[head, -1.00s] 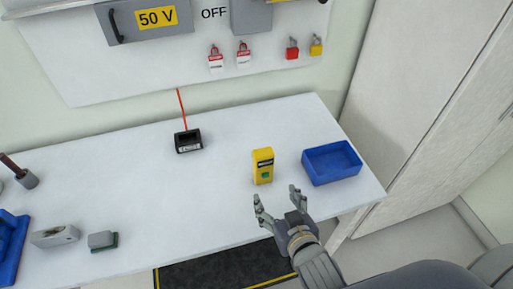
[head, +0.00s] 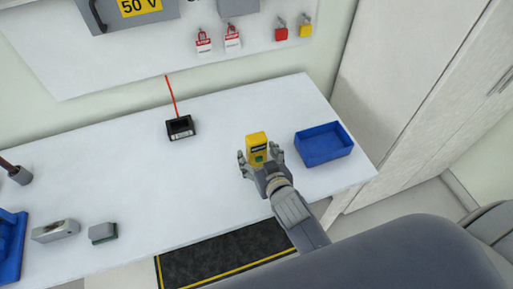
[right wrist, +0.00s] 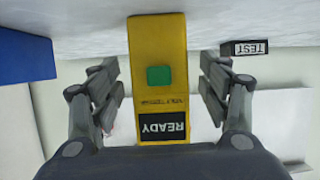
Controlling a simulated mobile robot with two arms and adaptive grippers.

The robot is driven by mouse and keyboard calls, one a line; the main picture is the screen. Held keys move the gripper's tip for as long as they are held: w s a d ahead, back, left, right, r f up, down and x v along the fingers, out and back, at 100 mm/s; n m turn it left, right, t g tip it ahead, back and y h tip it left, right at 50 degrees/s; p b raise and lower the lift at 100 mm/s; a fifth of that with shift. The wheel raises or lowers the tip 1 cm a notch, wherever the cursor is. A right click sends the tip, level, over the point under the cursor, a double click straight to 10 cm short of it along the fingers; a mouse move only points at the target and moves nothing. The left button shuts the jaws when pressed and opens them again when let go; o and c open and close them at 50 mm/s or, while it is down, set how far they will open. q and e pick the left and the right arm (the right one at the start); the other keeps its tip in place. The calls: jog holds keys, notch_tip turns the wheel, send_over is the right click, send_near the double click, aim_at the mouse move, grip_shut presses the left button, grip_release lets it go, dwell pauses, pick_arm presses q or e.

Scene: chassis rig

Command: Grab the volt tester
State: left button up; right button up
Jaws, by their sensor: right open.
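The volt tester (head: 257,140) is a yellow block with a green button and a dark display, upright on the white table in the head view. In the right wrist view the volt tester (right wrist: 158,50) fills the middle, upside down, and its display reads READY. My right gripper (head: 260,159) is open, with one finger on each side of the tester. In the right wrist view a gap shows between the tester and each finger of the gripper (right wrist: 160,95). My left gripper is not in view.
A blue tray (head: 323,145) stands right of the tester. A black box (head: 180,128) with a red lead, marked TEST in the wrist view (right wrist: 245,48), stands to the left. Padlocks (head: 281,30) hang on the wall panel. The table (head: 130,170) is mostly clear between.

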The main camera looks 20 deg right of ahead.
jog(key=shift+w+f, duration=0.2)
jog(key=shift+w, duration=0.35)
jog(key=shift+w+f, duration=0.2)
jog(key=shift+w, duration=0.15)
jog(key=c, duration=1.2)
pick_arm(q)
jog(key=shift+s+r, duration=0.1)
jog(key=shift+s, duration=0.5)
pick_arm(e)
jog(key=shift+c, duration=0.2)
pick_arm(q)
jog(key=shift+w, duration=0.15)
pick_arm(e)
jog(key=shift+r, duration=0.1)
